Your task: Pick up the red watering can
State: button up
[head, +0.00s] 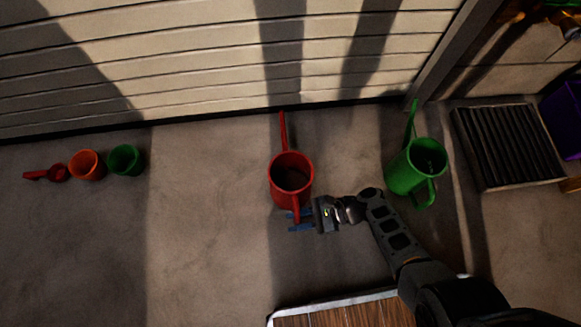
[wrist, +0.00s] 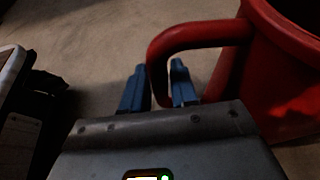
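The red watering can (head: 291,180) stands upright on the concrete floor, its spout toward the panelled door and its handle toward me. In the wrist view its body (wrist: 285,75) fills the right side, with the handle (wrist: 195,36) looping left. My gripper (head: 300,221) is at the handle, low beside the can. In the wrist view its blue fingers (wrist: 159,88) are apart, with the outer part of the handle between them. A small gap shows by the right finger; whether the left finger touches the handle I cannot tell. The lower end of the handle is hidden behind my gripper.
A green watering can (head: 416,170) stands to the right, near my arm. Orange (head: 87,165) and green (head: 125,160) pots and a red scoop (head: 47,173) lie far left. A ribbed dark mat (head: 509,146) is at right. A wooden surface (head: 345,312) is at the bottom.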

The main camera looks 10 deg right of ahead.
grip_shut()
jog(key=shift+r, duration=0.25)
dwell(0.5)
